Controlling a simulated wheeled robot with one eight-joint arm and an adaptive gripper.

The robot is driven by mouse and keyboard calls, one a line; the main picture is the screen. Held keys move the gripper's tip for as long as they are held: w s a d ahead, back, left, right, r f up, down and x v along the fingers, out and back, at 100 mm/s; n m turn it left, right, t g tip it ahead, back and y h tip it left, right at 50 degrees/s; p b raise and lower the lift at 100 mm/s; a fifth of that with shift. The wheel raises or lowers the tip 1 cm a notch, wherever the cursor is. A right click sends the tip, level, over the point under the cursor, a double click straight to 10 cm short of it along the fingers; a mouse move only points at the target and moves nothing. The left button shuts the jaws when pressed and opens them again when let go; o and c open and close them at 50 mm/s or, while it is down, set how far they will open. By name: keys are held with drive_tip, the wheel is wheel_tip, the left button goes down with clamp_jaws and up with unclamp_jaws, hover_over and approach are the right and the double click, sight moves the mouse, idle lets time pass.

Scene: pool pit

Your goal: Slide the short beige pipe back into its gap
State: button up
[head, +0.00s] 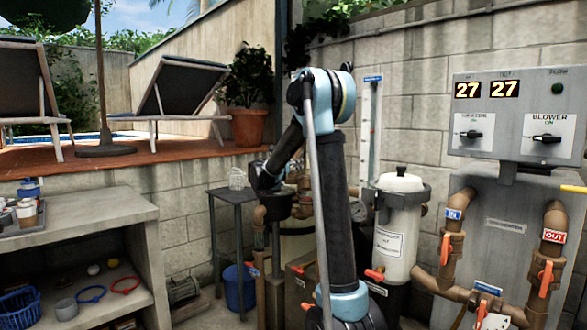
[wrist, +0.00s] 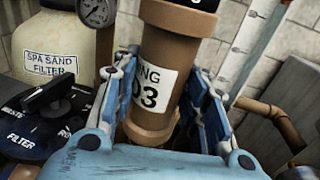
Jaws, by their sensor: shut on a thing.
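The short beige pipe (wrist: 184,42) stands nearly upright, slightly tilted, in the wrist view. It has a white label with partly hidden text ending in "03" and a wider collar at its lower end. My gripper (wrist: 160,85) is shut on it, with one blue finger on each side. A dark part with white lettering shows at the pipe's top edge; whether it touches the pipe I cannot tell. The gap is not clearly visible. In the head view my gripper (head: 264,182) is small and dark near the back wall, and the held pipe cannot be made out.
The wrist view shows a tan sand filter tank (wrist: 62,45), a gauge (wrist: 97,12) and a black valve head (wrist: 45,112) close on the left. In the head view a white canister (head: 399,225) and a grey control panel (head: 518,115) stand right of my arm. A small table (head: 232,194) is left.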

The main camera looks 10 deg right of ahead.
drive_tip(key=shift+s+d+x, duration=0.15)
drive_tip(key=shift+d+x, duration=0.05)
drive_tip(key=shift+x, duration=1.1)
drive_tip(key=shift+s+d+x, duration=0.15)
drive_tip(key=shift+s+x, duration=0.05)
drive_tip(key=shift+x, duration=1.1)
drive_tip(key=shift+s+d+x, duration=0.15)
drive_tip(key=shift+d+x, duration=0.05)
drive_tip(key=shift+x, duration=1.1)
idle(2.0)
drive_tip(key=shift+w+d, duration=0.2)
drive_tip(key=shift+d, duration=0.2)
drive_tip(key=shift+c, duration=0.9)
drive_tip(key=shift+d, duration=0.15)
clamp_jaws()
drive_tip(key=shift+w, duration=0.1)
drive_tip(key=shift+w+f, duration=0.15)
